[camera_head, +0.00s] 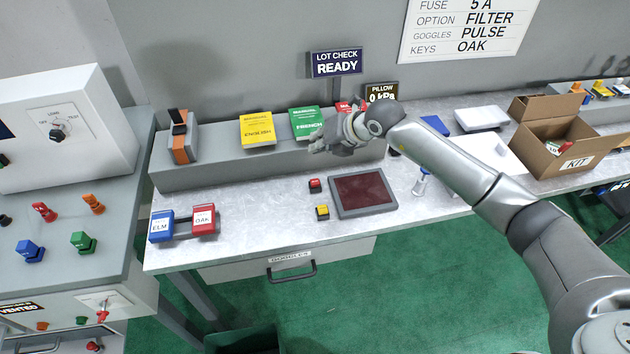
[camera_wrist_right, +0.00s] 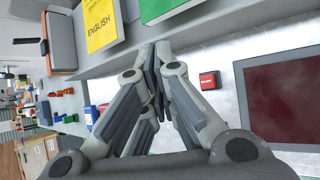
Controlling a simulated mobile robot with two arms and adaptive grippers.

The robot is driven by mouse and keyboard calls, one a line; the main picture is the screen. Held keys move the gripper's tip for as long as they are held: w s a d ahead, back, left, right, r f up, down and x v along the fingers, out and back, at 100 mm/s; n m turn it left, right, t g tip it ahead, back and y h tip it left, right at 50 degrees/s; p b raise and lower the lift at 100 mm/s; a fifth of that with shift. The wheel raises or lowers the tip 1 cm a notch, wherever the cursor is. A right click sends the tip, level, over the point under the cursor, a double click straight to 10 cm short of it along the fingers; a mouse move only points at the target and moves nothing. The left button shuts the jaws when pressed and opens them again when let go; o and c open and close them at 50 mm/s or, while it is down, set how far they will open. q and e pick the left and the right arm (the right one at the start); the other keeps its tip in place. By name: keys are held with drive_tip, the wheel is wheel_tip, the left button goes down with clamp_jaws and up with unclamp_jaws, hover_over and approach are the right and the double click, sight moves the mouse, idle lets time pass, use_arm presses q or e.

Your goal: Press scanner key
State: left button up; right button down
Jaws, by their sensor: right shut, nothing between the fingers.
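A small red key (camera_head: 315,186) on a dark base sits on the grey table, left of a flat panel with a dark red face (camera_head: 363,189). A small yellow key (camera_head: 322,212) sits just in front of the red one. The red key also shows in the right wrist view (camera_wrist_right: 208,80), with lettering too small to read, beside the panel (camera_wrist_right: 290,98). My right gripper (camera_head: 318,146) is shut and empty, above the back of the table, behind the red key and apart from it. Its closed fingers (camera_wrist_right: 156,75) point ahead in the wrist view. My left gripper is not in view.
A grey ledge (camera_head: 215,177) behind holds a yellow ENGLISH booklet (camera_head: 257,129) and a green FRENCH booklet (camera_head: 305,123). A LOT CHECK READY sign (camera_head: 336,63) stands behind. Blue ELM (camera_head: 161,226) and red OAK (camera_head: 204,220) tags lie at left. The table between is clear.

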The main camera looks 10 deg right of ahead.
drive_tip(key=shift+f, duration=0.15)
drive_tip(key=b, duration=0.5)
hover_over(318, 180)
wheel_tip(318, 180, down, 8)
drive_tip(key=shift+w+r, duration=0.1)
drive_tip(key=shift+r, duration=0.05)
drive_tip(key=shift+f+b, duration=0.3)
drive_tip(key=shift+f, duration=0.15)
idle(0.7)
drive_tip(key=shift+f+b, duration=0.4)
drive_tip(key=shift+f+b, duration=0.4)
drive_tip(key=shift+f, duration=0.15)
idle(0.8)
drive_tip(key=shift+r, duration=0.1)
drive_tip(key=shift+r+p, duration=0.6)
drive_tip(key=shift+r, duration=0.3)
